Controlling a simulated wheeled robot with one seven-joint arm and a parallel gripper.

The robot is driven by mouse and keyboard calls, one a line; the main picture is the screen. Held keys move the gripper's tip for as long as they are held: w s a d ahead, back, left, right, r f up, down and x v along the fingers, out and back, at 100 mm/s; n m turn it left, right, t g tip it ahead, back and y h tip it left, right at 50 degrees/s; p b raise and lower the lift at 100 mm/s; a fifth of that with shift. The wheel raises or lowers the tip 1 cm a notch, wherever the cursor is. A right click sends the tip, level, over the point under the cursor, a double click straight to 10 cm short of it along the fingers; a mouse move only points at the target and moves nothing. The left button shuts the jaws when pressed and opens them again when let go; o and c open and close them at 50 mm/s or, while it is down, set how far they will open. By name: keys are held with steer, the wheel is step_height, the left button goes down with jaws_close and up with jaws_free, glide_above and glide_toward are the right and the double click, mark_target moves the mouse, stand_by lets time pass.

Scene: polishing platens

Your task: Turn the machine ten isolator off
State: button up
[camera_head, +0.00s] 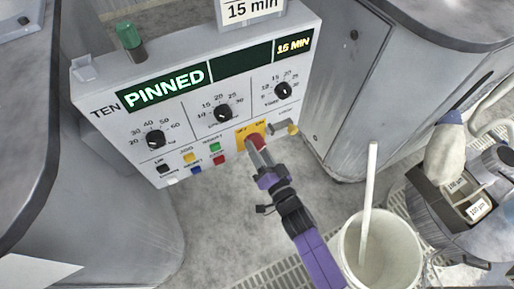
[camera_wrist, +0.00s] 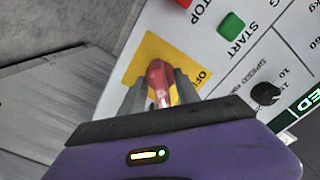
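The machine ten panel (camera_head: 110,125) is marked "TEN" and its display reads "PINNED". The isolator is a red handle (camera_head: 257,141) on a yellow plate (camera_head: 242,137) with OFF and ON lettering, low on the panel's right half. My gripper (camera_head: 259,156) is at this handle. In the wrist view the red handle (camera_wrist: 160,84) stands between the two fingers of my gripper (camera_wrist: 160,95), with no clear gap on either side. The yellow plate (camera_wrist: 137,70) shows behind, with "OFF" to the right of the handle. The fingers partly hide the handle, and its exact turn is hard to read.
A green START button (camera_wrist: 231,24) and a red STOP button (camera_wrist: 184,3) are close to the plate. A brass-coloured part (camera_head: 293,129) sticks out right of the isolator. A white bucket (camera_head: 391,262) with a stick stands at the lower right. Grey machine housings flank the panel.

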steer(key=shift+w+a, duration=0.1)
steer(key=shift+w, duration=0.1)
steer(key=shift+c, duration=0.2)
jaws_close()
